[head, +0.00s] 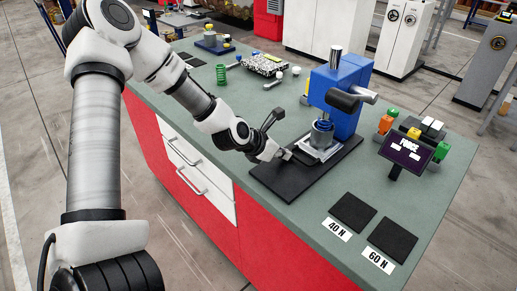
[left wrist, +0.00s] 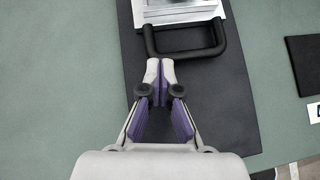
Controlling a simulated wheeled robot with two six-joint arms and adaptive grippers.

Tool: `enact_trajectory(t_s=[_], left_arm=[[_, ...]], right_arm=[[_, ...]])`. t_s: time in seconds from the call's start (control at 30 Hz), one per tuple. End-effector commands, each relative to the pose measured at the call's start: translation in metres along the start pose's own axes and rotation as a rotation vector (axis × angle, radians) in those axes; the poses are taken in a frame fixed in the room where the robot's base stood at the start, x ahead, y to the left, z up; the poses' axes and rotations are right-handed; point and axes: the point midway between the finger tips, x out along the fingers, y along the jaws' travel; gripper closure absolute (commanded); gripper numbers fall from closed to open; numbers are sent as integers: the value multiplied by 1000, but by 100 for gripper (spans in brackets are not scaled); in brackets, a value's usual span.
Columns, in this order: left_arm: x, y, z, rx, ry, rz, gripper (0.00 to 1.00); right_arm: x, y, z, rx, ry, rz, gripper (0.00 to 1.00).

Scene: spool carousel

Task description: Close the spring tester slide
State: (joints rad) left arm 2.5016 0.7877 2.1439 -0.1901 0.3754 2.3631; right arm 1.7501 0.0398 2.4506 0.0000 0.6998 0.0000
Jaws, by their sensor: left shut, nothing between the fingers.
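The blue spring tester (head: 333,95) stands on a black base plate (head: 283,180) at the right of the bench. Its silver slide (head: 322,152) sticks out at the front, with a blue spring (head: 321,133) on it. In the left wrist view the slide (left wrist: 178,12) is at the top, with a black U-shaped handle (left wrist: 186,51) facing me. My left gripper (head: 286,155) is shut and empty. In the left wrist view its fingertips (left wrist: 161,66) are just short of the handle, close to its left corner. Whether they touch it I cannot tell. My right gripper is not in view.
A force display (head: 404,152) stands right of the tester, near colored blocks. Two black pads, marked 40 N (head: 353,212) and 60 N (head: 391,241), lie at the front right. A green spring (head: 221,74) and a speckled tray (head: 263,64) are farther back.

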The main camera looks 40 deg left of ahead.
Motion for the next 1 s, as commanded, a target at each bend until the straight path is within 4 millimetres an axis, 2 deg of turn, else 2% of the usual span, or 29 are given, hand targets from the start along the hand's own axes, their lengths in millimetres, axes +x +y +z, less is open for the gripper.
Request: enact_trajectory(t_s=[0.27, 0.7, 1.0], left_arm=[[-3, 0, 4, 1, -2, 2, 100], [-54, 0, 62, -1, -4, 1, 100], [-67, 0, 76, 0, -1, 0, 100]], right_arm=[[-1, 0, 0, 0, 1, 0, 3], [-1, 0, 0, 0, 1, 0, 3], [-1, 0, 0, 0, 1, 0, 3]])
